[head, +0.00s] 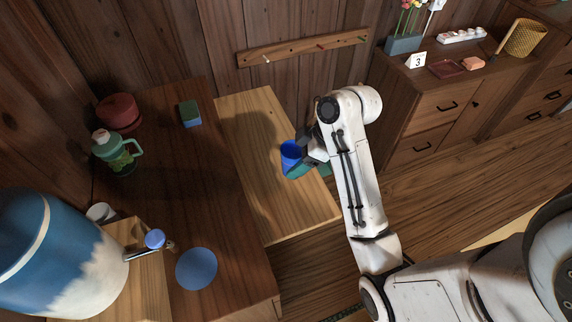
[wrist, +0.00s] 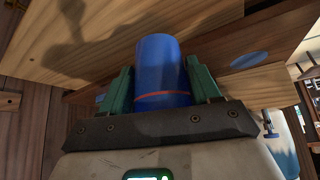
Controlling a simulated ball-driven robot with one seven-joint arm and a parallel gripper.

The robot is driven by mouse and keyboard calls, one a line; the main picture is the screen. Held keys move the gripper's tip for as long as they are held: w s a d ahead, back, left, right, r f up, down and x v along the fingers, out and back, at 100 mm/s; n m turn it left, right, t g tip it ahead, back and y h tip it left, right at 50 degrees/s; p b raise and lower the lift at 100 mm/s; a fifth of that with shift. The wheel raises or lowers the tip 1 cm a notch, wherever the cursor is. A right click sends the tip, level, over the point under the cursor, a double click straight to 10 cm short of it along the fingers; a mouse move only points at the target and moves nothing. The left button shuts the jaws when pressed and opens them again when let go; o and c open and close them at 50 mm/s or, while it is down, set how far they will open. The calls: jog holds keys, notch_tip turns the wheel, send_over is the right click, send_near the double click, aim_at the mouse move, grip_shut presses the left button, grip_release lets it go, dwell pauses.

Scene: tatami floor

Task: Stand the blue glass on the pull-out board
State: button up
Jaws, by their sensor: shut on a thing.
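The blue glass (head: 290,153) is held in my gripper (head: 303,163), over the right part of the light wooden pull-out board (head: 245,112) in the head view. In the wrist view the glass (wrist: 160,68), with a thin orange line around it, sits between the two green fingers of my gripper (wrist: 160,88). The fingers press on its sides. The board (wrist: 115,35) also shows behind the glass in the wrist view. A dark shadow lies on the board left of the glass. I cannot tell whether the glass touches the board.
The dark counter left of the board carries a green-blue sponge (head: 190,113), a green jug (head: 116,150), a red pot (head: 119,111) and a blue disc (head: 197,268). A blue-white barrel (head: 35,250) with a tap stands at lower left. A peg rail (head: 300,48) is on the wall.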

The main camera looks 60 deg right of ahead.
jog(key=w+f, duration=0.1)
jog(key=f, duration=0.1)
jog(key=w+d+f, duration=0.1)
jog(key=w+f, duration=0.1)
jog(key=w+d+f, duration=0.1)
jog(key=w+f, duration=0.1)
jog(key=shift+d, duration=0.2)
jog(key=shift+w+f, duration=0.1)
jog(key=shift+f, duration=1.55)
jog(key=shift+f, duration=0.15)
jog(key=o, duration=1.1)
